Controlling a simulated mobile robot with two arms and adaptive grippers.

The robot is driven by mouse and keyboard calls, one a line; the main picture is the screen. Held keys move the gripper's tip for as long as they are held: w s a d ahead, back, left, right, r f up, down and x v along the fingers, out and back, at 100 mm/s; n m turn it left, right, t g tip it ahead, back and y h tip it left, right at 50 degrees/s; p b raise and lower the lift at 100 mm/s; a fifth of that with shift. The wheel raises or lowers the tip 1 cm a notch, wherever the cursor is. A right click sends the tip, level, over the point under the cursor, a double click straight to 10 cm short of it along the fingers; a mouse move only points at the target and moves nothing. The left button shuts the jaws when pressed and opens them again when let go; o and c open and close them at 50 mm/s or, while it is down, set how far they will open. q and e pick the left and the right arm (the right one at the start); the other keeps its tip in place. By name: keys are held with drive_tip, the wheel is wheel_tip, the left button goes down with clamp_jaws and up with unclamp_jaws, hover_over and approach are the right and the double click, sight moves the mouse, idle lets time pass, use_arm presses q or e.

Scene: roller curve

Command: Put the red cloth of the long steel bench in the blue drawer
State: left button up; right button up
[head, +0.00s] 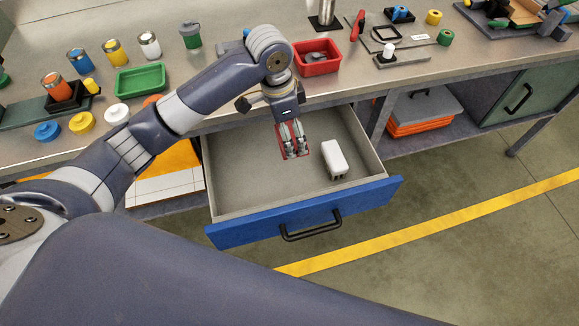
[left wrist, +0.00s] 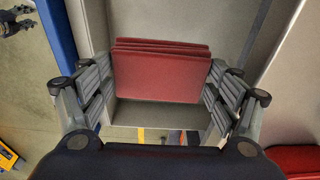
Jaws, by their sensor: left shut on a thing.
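The red cloth (head: 306,147) is folded in layers and held in my left gripper (head: 295,152). In the left wrist view the cloth (left wrist: 162,76) sits between the two fingers of the gripper (left wrist: 158,92). The blue drawer (head: 245,231) is pulled open below the bench. The gripper points down, and the cloth is over or inside the drawer's back middle part. I cannot tell whether the cloth touches the drawer's floor.
A white block-like item (head: 334,160) lies in the drawer, right of the gripper. The steel bench (head: 235,47) holds a red bin (head: 317,66), a green tray (head: 140,80) and several cans. The drawer's left side is clear.

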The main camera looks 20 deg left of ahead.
use_arm(q)
wheel_tip(320, 180, down, 16)
drive_tip(key=shift+f, duration=0.2)
idle(0.4)
drive_tip(key=o, duration=1)
drive_tip(key=shift+f, duration=0.1)
drive_tip(key=shift+c, duration=0.2)
wheel_tip(320, 180, up, 8)
drive_tip(key=shift+s+a, duration=0.3)
drive_tip(key=shift+a, duration=0.15)
drive_tip(key=shift+f, duration=0.1)
